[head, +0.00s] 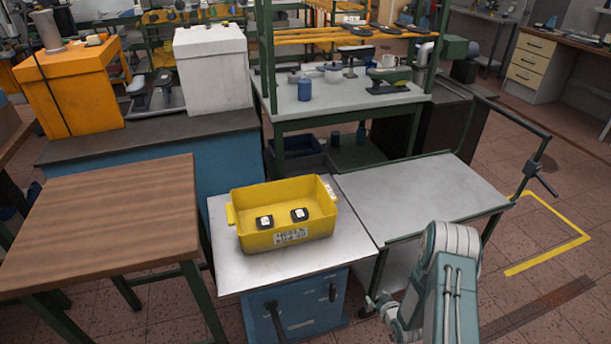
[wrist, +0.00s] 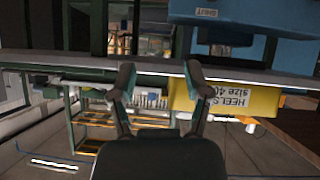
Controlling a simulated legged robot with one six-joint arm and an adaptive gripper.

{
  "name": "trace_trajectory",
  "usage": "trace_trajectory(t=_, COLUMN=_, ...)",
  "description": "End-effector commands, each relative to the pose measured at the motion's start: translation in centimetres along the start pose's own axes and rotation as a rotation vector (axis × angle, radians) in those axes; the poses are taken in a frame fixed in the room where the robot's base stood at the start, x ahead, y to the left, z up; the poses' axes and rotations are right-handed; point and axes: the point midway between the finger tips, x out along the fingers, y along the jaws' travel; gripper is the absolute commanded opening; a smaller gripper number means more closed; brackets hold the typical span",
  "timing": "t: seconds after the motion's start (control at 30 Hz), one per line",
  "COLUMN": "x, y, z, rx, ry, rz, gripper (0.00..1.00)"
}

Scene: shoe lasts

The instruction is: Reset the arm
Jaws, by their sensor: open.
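My arm reaches up at the lower right of the head view, and my gripper (head: 374,306) is low beside the front right of the blue cabinet. In the wrist view my gripper (wrist: 160,80) is open, its two fingers apart with nothing between them. The wrist picture is upside down. The yellow bin (head: 290,237) stands on the metal-topped blue cabinet (head: 232,267), and also shows in the wrist view (wrist: 250,101), labelled "HEELS size 40". Two small dark pieces with white tops (head: 265,221) (head: 299,214) show in the bin.
A grey metal cart (head: 420,195) with a handle stands right of the cabinet, close to my arm. A wooden table (head: 110,220) is at the left. A green-framed bench (head: 345,104) with pots is behind. Open tiled floor (head: 530,240) with yellow tape lies at the right.

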Motion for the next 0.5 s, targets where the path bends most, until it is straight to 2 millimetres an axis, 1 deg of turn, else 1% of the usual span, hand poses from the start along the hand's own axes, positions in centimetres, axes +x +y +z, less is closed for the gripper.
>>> trace_trajectory(t=0.03, x=-0.3, y=0.9, z=-2.3, rx=-0.013, ry=-0.011, rz=0.012, gripper=0.63)
trace_trajectory(t=0.1, x=-0.9, y=1.9, z=-4.7, rx=-0.021, ry=-0.039, rz=0.028, gripper=0.63)
trace_trajectory(t=0.27, x=-2.8, y=3.6, z=-10.2, rx=-0.030, ry=-0.098, rz=0.066, gripper=0.63)
trace_trajectory(t=0.3, x=-3.5, y=3.9, z=-11.6, rx=-0.031, ry=-0.111, rz=0.076, gripper=0.63)
trace_trajectory(t=0.37, x=-4.5, y=4.4, z=-13.6, rx=-0.031, ry=-0.131, rz=0.090, gripper=0.63)
trace_trajectory(t=0.5, x=-7.3, y=5.0, z=-17.9, rx=-0.024, ry=-0.176, rz=0.123, gripper=0.63)
